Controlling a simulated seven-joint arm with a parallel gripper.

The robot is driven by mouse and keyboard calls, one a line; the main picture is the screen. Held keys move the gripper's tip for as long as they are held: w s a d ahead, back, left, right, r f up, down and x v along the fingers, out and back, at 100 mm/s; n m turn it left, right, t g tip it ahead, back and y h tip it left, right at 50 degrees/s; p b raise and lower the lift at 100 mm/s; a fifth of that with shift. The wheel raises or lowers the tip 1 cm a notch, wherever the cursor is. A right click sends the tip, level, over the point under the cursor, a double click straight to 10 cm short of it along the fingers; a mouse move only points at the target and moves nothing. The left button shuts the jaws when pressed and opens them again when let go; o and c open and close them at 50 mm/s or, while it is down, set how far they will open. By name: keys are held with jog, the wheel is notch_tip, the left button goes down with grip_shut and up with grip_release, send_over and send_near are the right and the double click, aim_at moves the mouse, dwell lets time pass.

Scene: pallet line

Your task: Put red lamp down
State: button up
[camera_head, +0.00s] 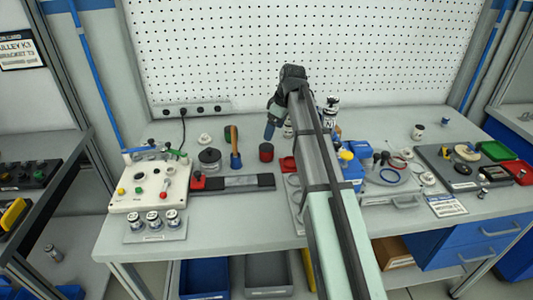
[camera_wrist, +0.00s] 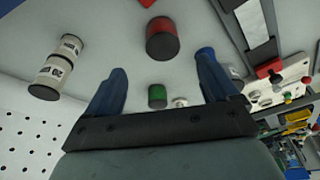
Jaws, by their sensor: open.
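The red lamp, a short cylinder with a red part and a dark part, stands on the bench in the head view (camera_head: 266,152). It also shows beyond my fingertips in the wrist view (camera_wrist: 162,36). My gripper (camera_head: 270,130) is over the back of the bench, just above and behind the lamp. In the wrist view its blue fingers (camera_wrist: 161,68) are apart, with nothing held between them. The lamp is clear of both fingers in that view. A small green cylinder (camera_wrist: 157,95) shows between the fingers, farther off.
A white control box (camera_head: 150,187) is farther left. The pegboard rises behind.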

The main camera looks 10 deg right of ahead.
aim_at(267, 146)
jog(key=x, duration=0.6)
jog(key=shift+f, duration=0.15)
jog(key=shift+a+x, duration=0.15)
jog(key=shift+x, duration=1.2)
jog(key=shift+a+x, duration=0.2)
jog(key=shift+x, duration=1.15)
jog(key=shift+s, duration=0.1)
